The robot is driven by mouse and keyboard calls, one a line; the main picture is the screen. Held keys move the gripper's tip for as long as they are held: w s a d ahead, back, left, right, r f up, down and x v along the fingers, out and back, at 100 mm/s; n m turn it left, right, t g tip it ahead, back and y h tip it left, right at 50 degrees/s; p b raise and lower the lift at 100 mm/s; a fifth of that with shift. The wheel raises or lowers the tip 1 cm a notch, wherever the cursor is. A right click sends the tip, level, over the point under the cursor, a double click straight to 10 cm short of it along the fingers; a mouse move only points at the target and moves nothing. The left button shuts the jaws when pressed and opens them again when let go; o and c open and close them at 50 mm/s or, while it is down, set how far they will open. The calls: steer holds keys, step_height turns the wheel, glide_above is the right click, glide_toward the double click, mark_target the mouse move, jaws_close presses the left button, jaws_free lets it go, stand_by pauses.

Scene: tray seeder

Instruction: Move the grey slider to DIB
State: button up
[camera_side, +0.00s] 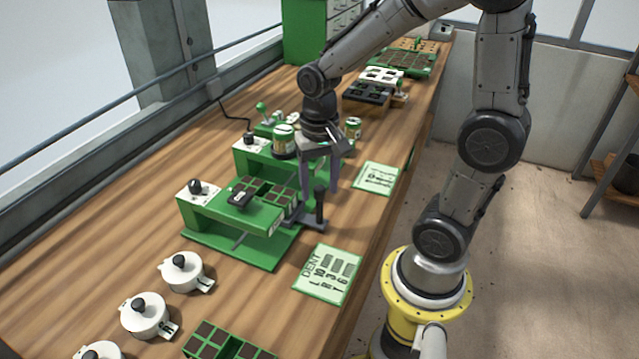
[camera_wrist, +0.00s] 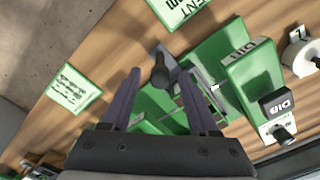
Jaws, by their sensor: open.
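The grey slider (camera_side: 313,223) is a flat grey piece with an upright black handle, at the right end of the near green seeder (camera_side: 235,235) in the side view. It also shows in the wrist view (camera_wrist: 166,50), where its round black knob lies between my fingertips in the picture. My gripper (camera_side: 321,191) is open and empty, pointing down at the handle. I cannot tell whether the fingers stand around the handle or just above it.
A card headed DENT (camera_side: 327,274) lies near the table's front edge, and another card (camera_side: 377,178) lies farther back. A second green machine (camera_side: 250,160) with jars stands just behind. White lidded pots (camera_side: 186,272) stand at the left. Bare wood lies between the cards.

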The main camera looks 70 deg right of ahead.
jaws_close()
stand_by(1.4)
